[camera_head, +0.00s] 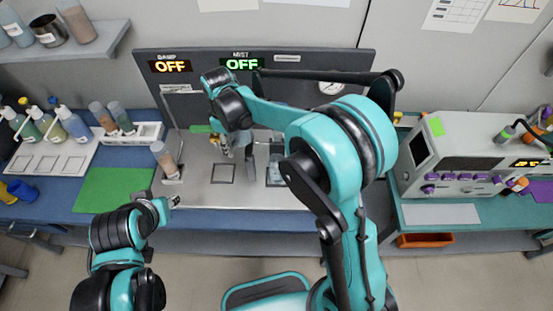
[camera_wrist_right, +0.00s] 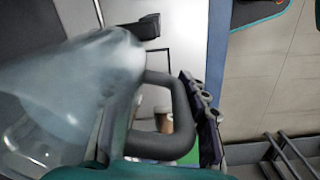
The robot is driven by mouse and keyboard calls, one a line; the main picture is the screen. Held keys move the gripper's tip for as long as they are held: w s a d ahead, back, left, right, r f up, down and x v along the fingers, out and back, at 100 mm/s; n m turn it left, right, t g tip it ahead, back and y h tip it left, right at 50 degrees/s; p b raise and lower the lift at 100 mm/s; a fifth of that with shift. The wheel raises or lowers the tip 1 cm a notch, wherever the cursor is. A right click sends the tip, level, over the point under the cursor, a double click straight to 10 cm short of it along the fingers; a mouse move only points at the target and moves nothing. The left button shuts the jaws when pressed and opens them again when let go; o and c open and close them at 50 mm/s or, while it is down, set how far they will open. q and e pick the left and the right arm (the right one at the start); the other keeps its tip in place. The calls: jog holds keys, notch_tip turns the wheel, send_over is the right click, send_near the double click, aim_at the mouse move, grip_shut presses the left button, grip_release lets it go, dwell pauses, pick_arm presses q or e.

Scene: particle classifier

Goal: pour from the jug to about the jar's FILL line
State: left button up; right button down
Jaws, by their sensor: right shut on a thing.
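My right gripper (camera_head: 228,146) is over the grey work surface, shut on the handle of the jug (camera_wrist_right: 75,85). In the right wrist view the jug is a cloudy, translucent vessel with a thick grey loop handle (camera_wrist_right: 182,105). It looks tilted there; its contents are blurred. A clear glass vessel, probably the jar (camera_wrist_right: 28,140), shows beneath it at the lower left. In the head view a glassy shape (camera_head: 274,174) stands right of the gripper, partly hidden by my right arm. No FILL line can be read. My left gripper (camera_head: 174,201) is near the front edge, away from the jug.
A panel behind carries two signs reading OFF (camera_head: 170,66). A tube (camera_head: 165,160) stands on the surface's left, beside a green mat (camera_head: 112,190). Bottles stand in a white rack (camera_head: 50,158) farther left. A purple-knobbed instrument (camera_head: 465,160) stands at the right.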

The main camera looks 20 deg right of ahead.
jog(key=shift+r, duration=0.1)
jog(key=shift+s+d+r+t+y+p, duration=0.15)
jog(key=shift+r+t+y+p, duration=0.2)
jog(key=shift+t+y, duration=0.35)
jog(key=shift+f+y+b, duration=0.2)
jog(key=shift+y+b, duration=0.1)
jog(key=shift+y, duration=0.1)
jog(key=shift+s+d+t+y, duration=0.1)
jog(key=shift+d+t+y, duration=0.05)
jog(key=shift+t+y, duration=0.25)
jog(key=shift+r+y, duration=0.2)
jog(key=shift+y, duration=0.1)
jog(key=shift+d+r+t+y, duration=0.1)
jog(key=shift+r+t+y, duration=0.1)
jog(key=shift+t+y, duration=0.15)
jog(key=shift+r, duration=0.15)
jog(key=shift+s+d+t+y+b, duration=0.3)
jog(key=shift+t+y+b, duration=0.35)
jog(key=shift+y+b, duration=0.2)
jog(key=shift+w+a+f+t+y+b, duration=0.1)
jog(key=shift+t+y+b, duration=0.35)
jog(key=shift+y+b, duration=0.3)
jog(key=shift+w+a+f+t+y+b, duration=0.1)
jog(key=shift+t+y+b, duration=0.4)
jog(key=shift+b, duration=0.45)
dwell(1.0)
